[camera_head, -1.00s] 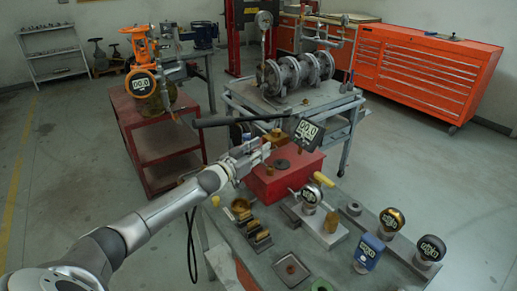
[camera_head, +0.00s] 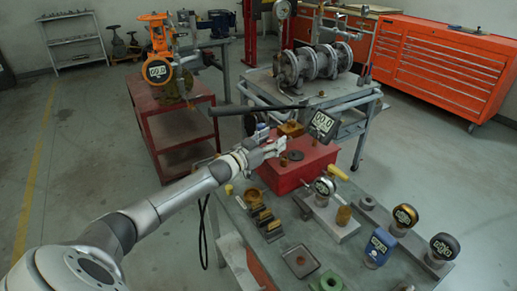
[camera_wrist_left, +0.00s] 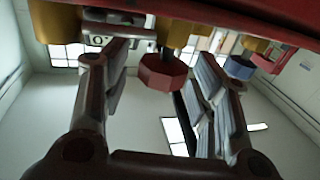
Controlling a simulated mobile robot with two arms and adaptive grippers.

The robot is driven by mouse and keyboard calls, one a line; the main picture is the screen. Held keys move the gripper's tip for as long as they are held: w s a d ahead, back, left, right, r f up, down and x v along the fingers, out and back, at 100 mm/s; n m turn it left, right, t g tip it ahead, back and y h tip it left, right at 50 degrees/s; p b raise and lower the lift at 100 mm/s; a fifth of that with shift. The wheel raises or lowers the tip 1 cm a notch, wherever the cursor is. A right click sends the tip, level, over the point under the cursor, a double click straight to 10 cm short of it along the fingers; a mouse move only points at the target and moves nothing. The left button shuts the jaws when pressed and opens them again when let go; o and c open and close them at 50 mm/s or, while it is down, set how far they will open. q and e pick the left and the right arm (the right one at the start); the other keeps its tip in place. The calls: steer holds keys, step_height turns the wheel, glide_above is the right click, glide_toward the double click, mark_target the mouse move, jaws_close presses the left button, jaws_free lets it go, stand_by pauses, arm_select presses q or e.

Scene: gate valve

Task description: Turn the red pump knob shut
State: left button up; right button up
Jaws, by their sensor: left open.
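The red knob (camera_wrist_left: 163,72) shows in the left wrist view as a faceted red head below a brass-coloured part. It appears between the two fingers of my left gripper (camera_wrist_left: 162,78), which is open, with a gap visible on each side. In the head view, my left gripper (camera_head: 270,149) is at the upper left side of the red pump box (camera_head: 295,172) on the bench. I cannot make out the knob in the head view, and the gripper may hide it. My right gripper is not in view.
A long dark handle (camera_head: 252,109) and a tilted digital display (camera_head: 322,124) are close above the gripper. Gauges, including a blue one (camera_head: 379,246), and small parts crowd the bench. A red cart (camera_head: 178,132) stands behind left. Floor at left is clear.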

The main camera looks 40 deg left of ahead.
arm_select(q)
steer(key=s+a, duration=0.1)
steer(key=s, duration=1)
steer(key=shift+a, duration=0.3)
steer(key=shift+s, duration=0.1)
